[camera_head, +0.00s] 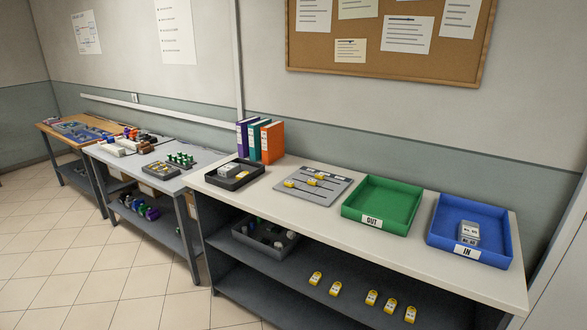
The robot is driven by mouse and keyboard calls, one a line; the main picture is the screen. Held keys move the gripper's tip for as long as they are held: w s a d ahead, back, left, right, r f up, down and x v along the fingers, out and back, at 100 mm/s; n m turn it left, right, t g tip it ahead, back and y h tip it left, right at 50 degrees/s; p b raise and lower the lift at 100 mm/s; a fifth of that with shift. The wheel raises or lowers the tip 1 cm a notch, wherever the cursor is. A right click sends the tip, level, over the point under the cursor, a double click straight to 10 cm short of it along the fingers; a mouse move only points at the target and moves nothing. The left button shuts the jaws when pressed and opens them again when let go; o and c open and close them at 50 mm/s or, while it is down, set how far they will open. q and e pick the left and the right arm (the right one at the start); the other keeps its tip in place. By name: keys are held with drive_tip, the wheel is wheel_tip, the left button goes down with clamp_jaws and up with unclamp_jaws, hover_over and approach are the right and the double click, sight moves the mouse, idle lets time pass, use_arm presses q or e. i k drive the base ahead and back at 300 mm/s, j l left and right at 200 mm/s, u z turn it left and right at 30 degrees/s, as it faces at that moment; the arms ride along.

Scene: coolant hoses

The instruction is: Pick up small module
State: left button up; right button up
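Which object is the small module I cannot tell for sure. Several small yellow-and-white modules (372,298) lie spaced apart in a row on the lower shelf. A black tray (247,180) holds a grey block (229,170) and a small yellow piece. A grey module (469,233) stands in the blue tray (442,207) labelled IN. The green tray (384,204) labelled OUT is empty. Neither of my grippers shows in this view.
Purple, teal and orange binders (272,142) stand at the back of the white worktop (300,226). A grey bin (246,243) with dark parts sits on a shelf below. Two more loaded tables stretch away left. The tiled floor (75,254) in front is clear.

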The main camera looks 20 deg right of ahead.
sight(226, 171)
drive_tip(key=z, duration=0.3)
drive_tip(key=i+j, duration=0.3)
drive_tip(key=i, duration=0.15)
drive_tip(key=i+j, duration=0.3)
drive_tip(key=i, duration=0.15)
drive_tip(key=i+j, duration=0.3)
drive_tip(key=i, duration=0.2)
